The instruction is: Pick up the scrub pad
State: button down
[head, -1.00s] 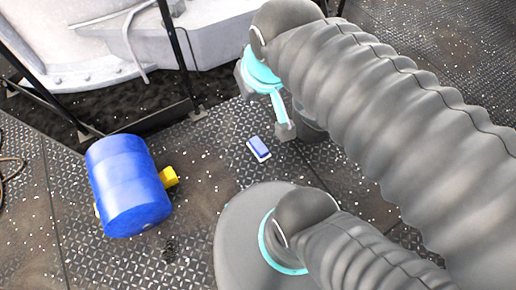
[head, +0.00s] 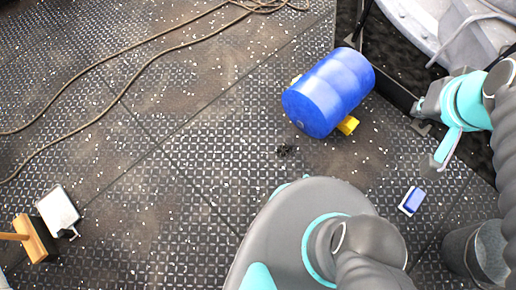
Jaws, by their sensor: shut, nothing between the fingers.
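The scrub pad (head: 412,200), a small blue block with a white edge, lies flat on the deck in the right part of the head view. My gripper (head: 431,165) is at the right, above and just up-picture from the pad, with a visible gap between them. It is shut and holds nothing. Part of it is hidden behind my turquoise and grey wrist. The pad is in plain view, with nothing on it.
A dark-framed machine (head: 440,25) stands at upper right. A grey bucket (head: 474,252) stands at lower right. A white dustpan-like thing (head: 58,210), a wooden brush (head: 36,240) and cables (head: 130,85) lie leftward.

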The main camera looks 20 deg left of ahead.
aim_at(414, 198)
jog(key=z, duration=1.4)
